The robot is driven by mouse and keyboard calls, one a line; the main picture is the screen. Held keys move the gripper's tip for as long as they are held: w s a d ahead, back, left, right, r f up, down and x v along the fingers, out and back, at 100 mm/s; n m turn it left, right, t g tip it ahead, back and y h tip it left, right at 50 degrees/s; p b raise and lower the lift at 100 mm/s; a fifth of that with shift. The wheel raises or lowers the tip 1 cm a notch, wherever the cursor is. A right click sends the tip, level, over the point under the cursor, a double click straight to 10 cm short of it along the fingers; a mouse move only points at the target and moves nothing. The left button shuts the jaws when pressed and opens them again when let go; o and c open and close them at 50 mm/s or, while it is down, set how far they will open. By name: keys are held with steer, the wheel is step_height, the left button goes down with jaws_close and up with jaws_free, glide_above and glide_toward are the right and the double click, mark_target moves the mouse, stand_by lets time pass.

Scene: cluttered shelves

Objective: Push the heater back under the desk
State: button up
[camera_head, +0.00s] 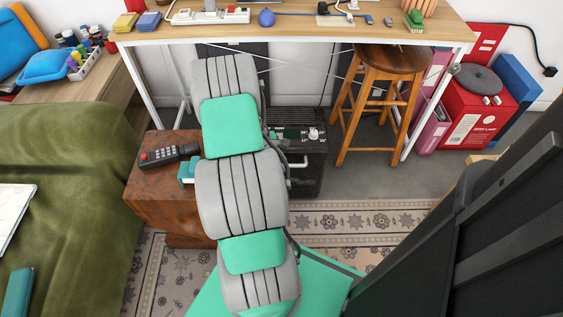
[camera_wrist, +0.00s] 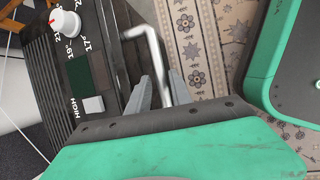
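The heater (camera_head: 308,176) is a dark box with a ribbed top and a control panel, standing on the floor below the desk's front edge, right of a brown cabinet. My arm covers its left part. In the wrist view its panel (camera_wrist: 85,55) shows a white dial and lettering. In the head view the fingers are hidden. The desk (camera_head: 300,30) has a wooden top and white legs.
A wooden stool (camera_head: 395,62) stands right of the heater under the desk. The brown cabinet (camera_head: 150,195) is close on the left, with a remote (camera_head: 168,155) on top. A patterned rug (camera_head: 370,222) covers the floor in front. A red box (camera_head: 470,115) stands far right.

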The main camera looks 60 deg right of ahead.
jaws_close()
steer(key=shift+w, duration=0.1)
stand_by(1.0)
